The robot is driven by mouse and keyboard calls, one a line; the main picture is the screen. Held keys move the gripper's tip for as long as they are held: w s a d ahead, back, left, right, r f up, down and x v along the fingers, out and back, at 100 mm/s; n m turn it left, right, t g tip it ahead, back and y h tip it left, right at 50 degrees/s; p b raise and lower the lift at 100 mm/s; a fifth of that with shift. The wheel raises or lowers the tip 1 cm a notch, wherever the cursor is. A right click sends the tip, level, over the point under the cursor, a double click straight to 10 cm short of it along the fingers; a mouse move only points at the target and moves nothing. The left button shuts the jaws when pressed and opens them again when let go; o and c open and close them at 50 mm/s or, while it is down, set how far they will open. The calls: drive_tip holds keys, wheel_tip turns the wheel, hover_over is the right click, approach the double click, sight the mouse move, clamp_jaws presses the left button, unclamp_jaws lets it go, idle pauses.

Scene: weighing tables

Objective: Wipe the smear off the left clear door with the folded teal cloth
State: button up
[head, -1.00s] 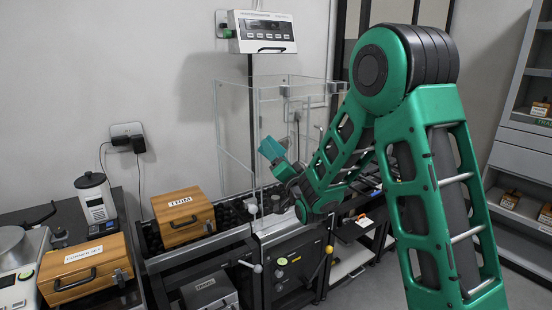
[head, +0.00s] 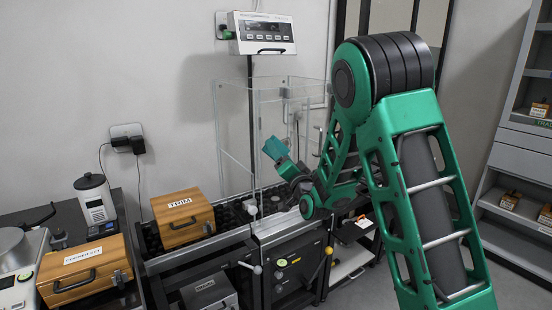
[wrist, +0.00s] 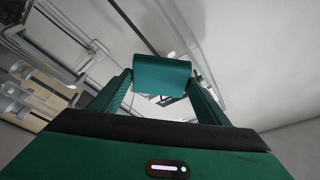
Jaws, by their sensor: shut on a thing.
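My gripper (head: 279,153) is shut on the folded teal cloth (head: 272,146), which sticks out past the fingertips. The wrist view shows the cloth (wrist: 162,76) as a flat teal block held between the two fingers. The cloth appears to the right of this panel in the head view; I see no clear contact, and depth is hard to judge. I cannot make out the smear.
A wooden TRIM box (head: 183,217) stands left of the enclosure, with another wooden box (head: 86,268) nearer. A white display unit (head: 262,33) hangs above. A grey shelf unit (head: 510,160) is at the right. Open air lies around the cloth.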

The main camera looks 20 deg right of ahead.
sight(288, 149)
drive_tip(key=shift+w+d+r, duration=0.1)
drive_tip(key=shift+w+d, duration=0.15)
drive_tip(key=shift+d, duration=0.45)
drive_tip(key=shift+w+d+r, duration=0.1)
drive_tip(key=shift+w+d, duration=0.2)
drive_tip(key=shift+d, duration=0.35)
drive_tip(key=shift+w+d+r, duration=0.1)
drive_tip(key=shift+w+d, duration=0.15)
drive_tip(key=shift+d, duration=0.45)
drive_tip(key=shift+c, duration=0.4)
drive_tip(key=shift+w+d+f, duration=0.1)
drive_tip(key=shift+w+d, duration=0.15)
drive_tip(key=shift+d, duration=0.6)
drive_tip(key=shift+w+d, duration=0.2)
drive_tip(key=shift+d, duration=0.6)
drive_tip(key=shift+s, duration=0.1)
drive_tip(key=shift+s+a, duration=0.2)
drive_tip(key=shift+a, duration=0.7)
drive_tip(key=shift+s+a, duration=0.2)
drive_tip(key=shift+a, duration=0.7)
drive_tip(key=s+a, duration=0.2)
drive_tip(key=a, duration=0.4)
drive_tip(key=shift+s+f, duration=0.15)
